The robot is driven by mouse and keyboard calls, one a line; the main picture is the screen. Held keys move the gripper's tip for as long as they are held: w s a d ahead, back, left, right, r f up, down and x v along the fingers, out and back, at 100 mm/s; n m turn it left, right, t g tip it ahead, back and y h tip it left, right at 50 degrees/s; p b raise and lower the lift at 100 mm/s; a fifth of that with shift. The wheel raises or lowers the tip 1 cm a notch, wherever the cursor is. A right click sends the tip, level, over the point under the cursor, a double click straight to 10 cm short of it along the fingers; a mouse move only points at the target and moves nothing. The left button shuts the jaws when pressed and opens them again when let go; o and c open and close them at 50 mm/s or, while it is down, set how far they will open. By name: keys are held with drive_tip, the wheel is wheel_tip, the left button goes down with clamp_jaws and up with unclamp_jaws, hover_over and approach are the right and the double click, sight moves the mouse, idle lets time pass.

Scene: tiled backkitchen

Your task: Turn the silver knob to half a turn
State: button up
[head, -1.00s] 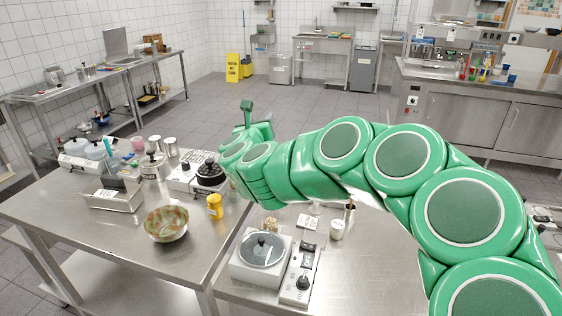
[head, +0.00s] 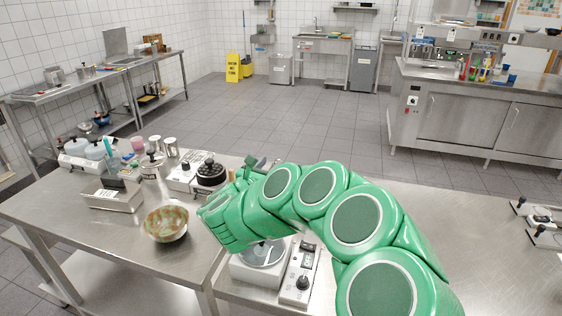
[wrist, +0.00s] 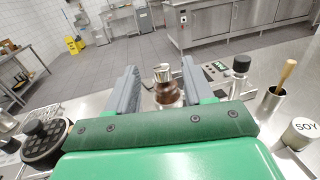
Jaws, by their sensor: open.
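In the head view my green arm covers most of the gripper, which is left of and beyond the knob. I cannot identify the silver knob in the wrist view.
A black round-topped device (head: 211,172) is close to my gripper.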

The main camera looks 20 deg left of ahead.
drive_tip(key=shift+w+d+f, duration=0.25)
drive_tip(key=shift+w+f, duration=0.15)
drive_tip(key=shift+w, duration=0.9)
drive_tip(key=shift+w+d+f, duration=0.25)
drive_tip(key=shift+w+f, duration=0.2)
drive_tip(key=shift+w, duration=0.8)
drive_tip(key=shift+w+d+f, duration=0.25)
drive_tip(key=shift+w+f, duration=0.15)
drive_tip(key=shift+w, duration=0.9)
drive_tip(key=shift+c, duration=0.3)
drive_tip(key=c, duration=0.9)
